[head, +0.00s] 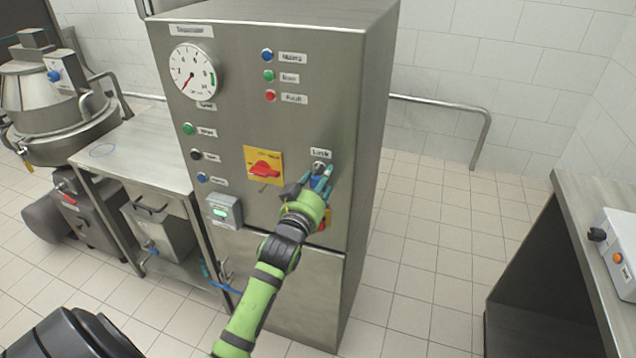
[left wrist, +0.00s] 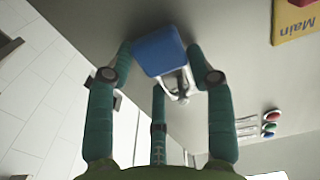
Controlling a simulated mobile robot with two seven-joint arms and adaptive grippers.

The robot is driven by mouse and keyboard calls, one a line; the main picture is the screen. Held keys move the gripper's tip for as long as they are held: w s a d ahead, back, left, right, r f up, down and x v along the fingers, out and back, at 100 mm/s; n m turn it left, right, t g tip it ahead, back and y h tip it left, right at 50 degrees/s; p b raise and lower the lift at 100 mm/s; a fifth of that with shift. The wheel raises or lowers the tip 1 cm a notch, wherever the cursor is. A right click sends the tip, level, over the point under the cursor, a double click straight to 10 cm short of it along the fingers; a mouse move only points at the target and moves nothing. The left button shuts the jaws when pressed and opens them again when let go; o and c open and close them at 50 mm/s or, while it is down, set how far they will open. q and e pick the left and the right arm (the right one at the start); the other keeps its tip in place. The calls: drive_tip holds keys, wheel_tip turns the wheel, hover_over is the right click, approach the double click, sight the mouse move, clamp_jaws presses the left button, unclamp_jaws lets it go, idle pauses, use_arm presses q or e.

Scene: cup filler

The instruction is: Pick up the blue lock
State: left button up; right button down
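The blue lock (left wrist: 158,50) hangs by its silver shackle on the front panel of a steel cabinet (head: 300,60), under a label that reads Lock. In the head view the lock (head: 316,182) is mostly hidden behind my left gripper (head: 319,184). In the left wrist view my left gripper (left wrist: 160,60) has its teal fingers spread, with the lock between two fingertips. The third finger stands below the lock, apart from it. Whether the two fingertips touch its sides is not clear. My right gripper is not in view.
A red switch on a yellow plate (head: 264,165) sits left of the lock. A gauge (head: 194,72) and several buttons are on the same panel. A steel table (head: 140,155) stands at left, and a bench (head: 600,210) at right. The floor between cabinet and bench is clear.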

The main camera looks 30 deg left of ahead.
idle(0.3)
use_arm(q)
drive_tip(key=shift+r, duration=0.65)
drive_tip(key=b+v, duration=0.3)
drive_tip(key=v, duration=1.2)
drive_tip(key=shift+s+a+f, duration=0.1)
drive_tip(key=shift+r+p+v, duration=0.2)
drive_tip(key=shift+p+v, duration=0.45)
drive_tip(key=shift+v, duration=0.8)
